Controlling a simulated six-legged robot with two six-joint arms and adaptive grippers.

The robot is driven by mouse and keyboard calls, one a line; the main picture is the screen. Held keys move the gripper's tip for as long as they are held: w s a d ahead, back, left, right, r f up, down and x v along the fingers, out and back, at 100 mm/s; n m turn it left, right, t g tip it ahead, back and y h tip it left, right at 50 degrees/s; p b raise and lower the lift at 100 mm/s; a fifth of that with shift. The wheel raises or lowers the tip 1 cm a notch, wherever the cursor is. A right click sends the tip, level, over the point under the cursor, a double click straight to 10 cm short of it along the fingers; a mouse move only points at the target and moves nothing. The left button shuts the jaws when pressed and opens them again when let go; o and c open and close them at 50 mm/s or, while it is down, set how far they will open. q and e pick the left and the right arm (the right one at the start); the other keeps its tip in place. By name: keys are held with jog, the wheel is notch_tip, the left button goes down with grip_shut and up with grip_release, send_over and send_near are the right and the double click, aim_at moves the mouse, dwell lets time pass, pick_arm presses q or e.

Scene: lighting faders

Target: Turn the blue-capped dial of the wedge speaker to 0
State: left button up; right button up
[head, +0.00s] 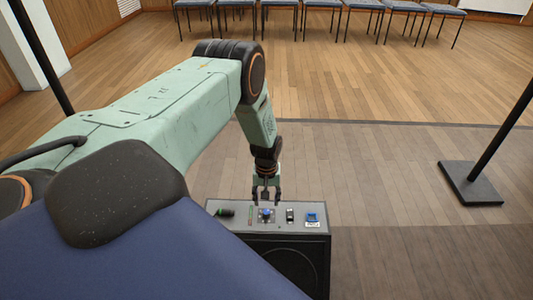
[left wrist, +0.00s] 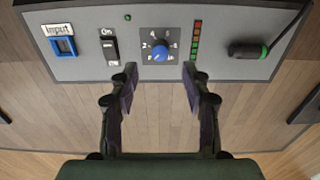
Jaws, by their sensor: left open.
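The wedge speaker (head: 320,232) stands on the floor at the lower middle of the head view, its grey panel on top. The blue-capped dial (head: 267,212) is in the middle of the panel. In the left wrist view the dial (left wrist: 160,53) sits on a dark plate with white numbers, partly hard to read; its pointer setting is too small to tell. My left gripper (head: 267,202) reaches down at the panel's far edge. In the left wrist view its two fingers (left wrist: 160,72) are apart, with the dial centred just beyond the tips. Nothing is between the fingers. My right gripper is out of view.
Beside the dial are a black On switch (left wrist: 109,46), a blue-framed Input socket (left wrist: 63,45), an LED strip (left wrist: 196,40) and a plugged black cable connector (left wrist: 247,50). A black stand base (head: 470,183) is at the right. Chairs (head: 330,5) line the back; the floor between is clear.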

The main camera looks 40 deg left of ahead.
aim_at(267, 210)
pick_arm(q)
jog(key=shift+r, duration=2.85)
jog(key=s+d+f+m+t, duration=0.35)
jog(key=s+d, duration=0.45)
jog(key=d, duration=0.3)
jog(key=s+d+r+m+g, duration=0.2)
jog(key=s+d, duration=0.2)
jog(key=s, duration=0.7)
jog(key=s+d+r+m+g, duration=0.1)
jog(key=s+d+m, duration=0.15)
jog(key=s, duration=0.85)
notch_tip(267, 210, up, 13)
jog(key=p, duration=1.3)
jog(key=shift+s+d, duration=0.15)
jog(key=shift+d, duration=0.3)
